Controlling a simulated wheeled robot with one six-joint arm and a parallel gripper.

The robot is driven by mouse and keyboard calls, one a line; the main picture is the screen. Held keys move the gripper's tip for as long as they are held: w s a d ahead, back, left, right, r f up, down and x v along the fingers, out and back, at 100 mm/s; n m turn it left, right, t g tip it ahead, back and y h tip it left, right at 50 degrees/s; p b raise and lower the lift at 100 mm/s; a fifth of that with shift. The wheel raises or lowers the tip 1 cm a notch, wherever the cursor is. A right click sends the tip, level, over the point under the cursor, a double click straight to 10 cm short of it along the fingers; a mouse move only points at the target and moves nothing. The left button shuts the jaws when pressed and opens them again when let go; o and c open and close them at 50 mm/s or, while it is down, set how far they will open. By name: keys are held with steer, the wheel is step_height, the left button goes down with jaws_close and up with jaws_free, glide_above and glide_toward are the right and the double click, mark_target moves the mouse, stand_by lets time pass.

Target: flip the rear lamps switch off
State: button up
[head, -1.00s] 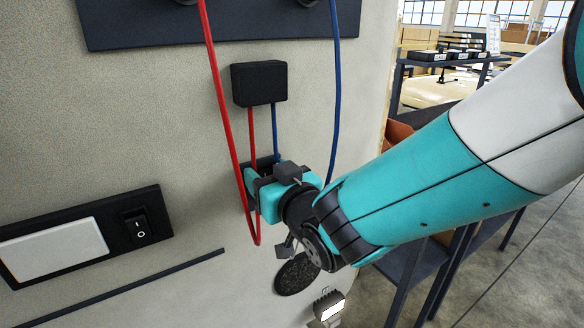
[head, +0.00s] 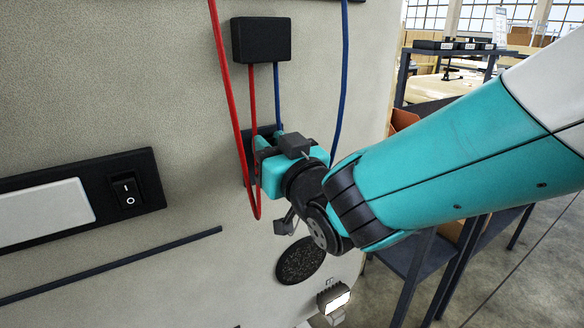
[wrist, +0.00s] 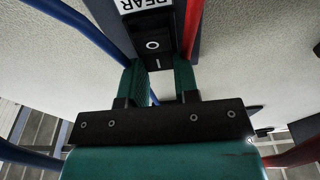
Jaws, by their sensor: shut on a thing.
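The rear lamps switch (wrist: 153,48) is a black rocker marked O and I, on a dark plate with a white label reading REAR, upside down in the wrist view. My gripper (wrist: 160,78) has its two teal fingers on either side of the rocker's lower part and is shut on it. In the head view, my gripper (head: 258,160) is up against the dark plate (head: 266,131) on the grey wall, and it hides the rocker there. A lamp (head: 336,300) low on the right glows white.
Another black rocker switch (head: 127,190) sits at the left beside a blank white plate (head: 40,212). A red cable (head: 228,90) and a blue cable (head: 342,90) hang close around my gripper. A black box (head: 261,40) is above it. A shelf (head: 420,250) stands at right.

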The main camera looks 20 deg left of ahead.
steer(key=f+t+y+b, duration=0.1)
steer(key=y+b, duration=0.1)
steer(key=b, duration=0.9)
steer(key=shift+s+d+f+t, duration=0.1)
steer(key=shift+s+t, duration=0.05)
steer(key=shift+t, duration=0.25)
steer(key=shift+b, duration=0.35)
steer(key=shift+r, duration=0.25)
steer(key=o, duration=0.9)
